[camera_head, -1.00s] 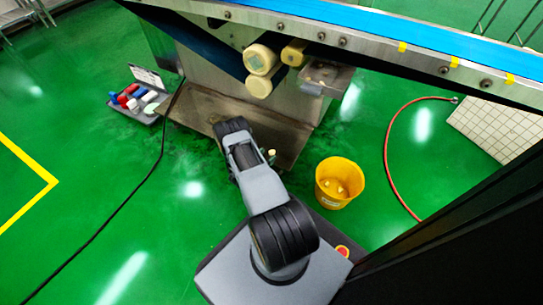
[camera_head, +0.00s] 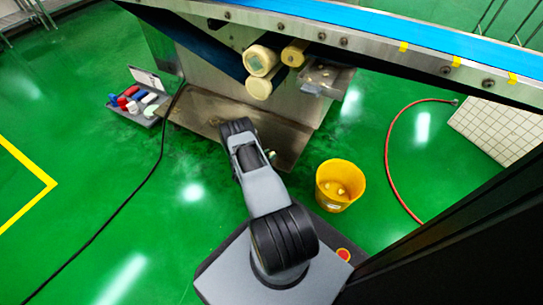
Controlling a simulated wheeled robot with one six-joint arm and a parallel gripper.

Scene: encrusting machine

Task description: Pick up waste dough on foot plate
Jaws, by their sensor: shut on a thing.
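The foot plate (camera_head: 200,105) is a brown, stained metal sheet at the base of the machine. My arm reaches over its front edge. My gripper (camera_head: 272,156) shows only as a small part beside the arm, near the plate's front right. It is shut on a small pale piece, which looks like waste dough and is mostly hidden by my arm. No other dough piece stands out clearly on the visible part of the plate.
A yellow bucket (camera_head: 340,185) with pale pieces inside stands on the green floor, right of the plate. An open toolbox (camera_head: 140,105) is at the left. A black cable (camera_head: 120,205) and a red hose (camera_head: 388,150) lie on the floor. The conveyor (camera_head: 370,45) overhangs the plate.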

